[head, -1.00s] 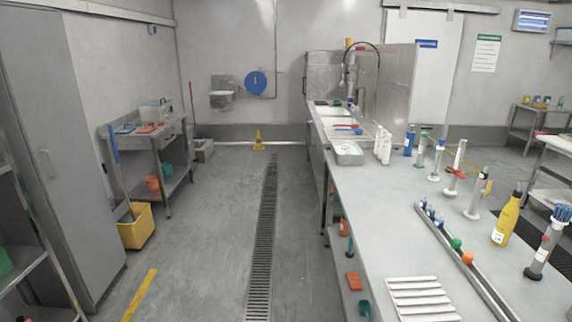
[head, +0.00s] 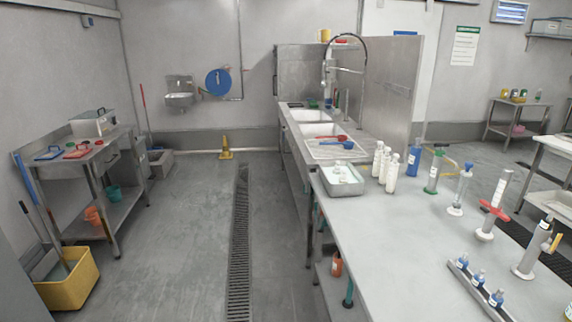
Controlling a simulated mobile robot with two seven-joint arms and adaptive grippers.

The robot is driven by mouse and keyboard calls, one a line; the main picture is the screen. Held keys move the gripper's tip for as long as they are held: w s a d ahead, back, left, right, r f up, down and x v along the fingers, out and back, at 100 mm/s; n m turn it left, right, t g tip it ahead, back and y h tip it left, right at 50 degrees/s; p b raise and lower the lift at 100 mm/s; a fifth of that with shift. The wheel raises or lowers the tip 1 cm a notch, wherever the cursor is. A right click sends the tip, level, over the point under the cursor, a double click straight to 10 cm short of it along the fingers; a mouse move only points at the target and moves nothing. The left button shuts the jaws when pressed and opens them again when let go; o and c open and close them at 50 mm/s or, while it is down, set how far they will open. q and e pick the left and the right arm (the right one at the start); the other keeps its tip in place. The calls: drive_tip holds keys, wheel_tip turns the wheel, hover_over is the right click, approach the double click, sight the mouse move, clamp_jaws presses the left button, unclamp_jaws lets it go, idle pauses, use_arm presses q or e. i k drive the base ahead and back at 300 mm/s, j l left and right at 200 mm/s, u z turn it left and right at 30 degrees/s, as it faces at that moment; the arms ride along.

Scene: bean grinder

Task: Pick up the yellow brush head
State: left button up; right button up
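I cannot make out a yellow brush head for certain. A small yellow piece (head: 555,243) shows beside a clear cylinder (head: 533,250) at the right edge of the bench, too small to identify. A yellow item (head: 325,35) sits on top of the steel partition behind the sinks. Neither of my grippers is in view.
The steel bench (head: 420,240) fills the right, with white bottles (head: 386,165), a blue bottle (head: 413,160) and a tray (head: 340,182). A yellow bucket (head: 70,285) stands at the lower left, a yellow cone (head: 226,148) farther back. The floor (head: 180,240) between is clear.

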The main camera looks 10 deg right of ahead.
sight(342, 178)
drive_tip(key=i+z, duration=0.2)
drive_tip(key=i, duration=0.25)
drive_tip(key=i+j+z, duration=0.25)
drive_tip(key=i, duration=0.25)
drive_tip(key=i+j+z, duration=0.2)
drive_tip(key=i, duration=0.25)
drive_tip(key=i+j+z, duration=0.25)
drive_tip(key=z, duration=0.2)
drive_tip(key=i+j+z, duration=0.65)
drive_tip(key=j+z, duration=0.25)
drive_tip(key=i+j+z, duration=0.15)
drive_tip(key=j+z, duration=0.35)
drive_tip(key=l, duration=0.05)
